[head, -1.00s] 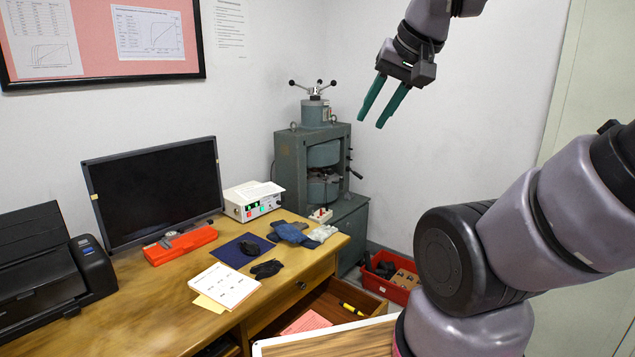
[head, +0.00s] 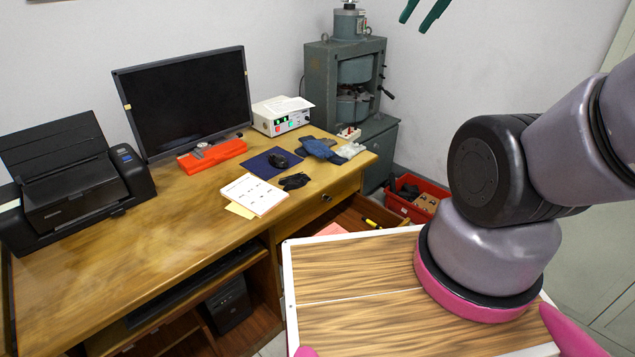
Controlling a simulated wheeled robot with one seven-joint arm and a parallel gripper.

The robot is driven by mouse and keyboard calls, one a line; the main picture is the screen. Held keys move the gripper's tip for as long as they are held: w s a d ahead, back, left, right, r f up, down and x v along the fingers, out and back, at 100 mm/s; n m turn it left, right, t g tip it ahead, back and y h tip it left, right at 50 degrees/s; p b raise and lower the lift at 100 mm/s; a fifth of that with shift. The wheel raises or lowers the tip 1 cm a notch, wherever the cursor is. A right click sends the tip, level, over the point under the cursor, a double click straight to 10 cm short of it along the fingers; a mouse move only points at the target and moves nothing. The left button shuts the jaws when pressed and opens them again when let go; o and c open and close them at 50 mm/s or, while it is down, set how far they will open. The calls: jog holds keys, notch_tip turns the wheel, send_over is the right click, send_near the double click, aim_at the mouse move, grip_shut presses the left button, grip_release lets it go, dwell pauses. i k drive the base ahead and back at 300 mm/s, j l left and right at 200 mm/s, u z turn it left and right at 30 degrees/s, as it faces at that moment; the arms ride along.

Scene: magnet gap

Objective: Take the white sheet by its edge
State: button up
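A white sheet (head: 285,106) lies flat on top of the white instrument box (head: 281,123) at the back of the desk, its right edge near the box's edge. A second white sheet or card with small dark marks (head: 255,194) lies nearer the desk's front edge, partly over a yellow sheet (head: 239,210). I cannot tell which one the task names. My gripper (head: 414,24) shows only its green fingers at the top edge. They are apart with nothing between them, in the air right of the press and away from both sheets.
The wooden desk (head: 150,240) also holds a monitor (head: 187,103), printer (head: 75,175), orange case (head: 212,156), blue mat (head: 258,165), dark gloves (head: 294,181) and cloths. A drawer below stands open. The green press (head: 345,85) and red crate (head: 413,196) are to the right.

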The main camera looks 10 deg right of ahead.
aim_at(287, 106)
jog(key=l+u, duration=0.2)
jog(key=l, duration=0.35)
jog(key=l+u, duration=0.15)
jog(key=l, duration=0.4)
jog(key=k+l+u, duration=0.2)
jog(key=l, duration=0.3)
jog(key=i+l+u, duration=0.25)
jog(key=l, duration=0.2)
jog(key=i+l+u, duration=0.1)
jog(key=l+u, duration=0.15)
jog(key=l, duration=0.2)
jog(key=i+l+u, duration=0.1)
jog(key=l+u, duration=0.15)
jog(key=l, duration=0.2)
jog(key=l+u, duration=0.25)
jog(key=l, duration=0.25)
jog(key=i+l+u, duration=0.1)
jog(key=l, duration=0.3)
jog(key=i+l+u, duration=0.1)
jog(key=l, duration=0.3)
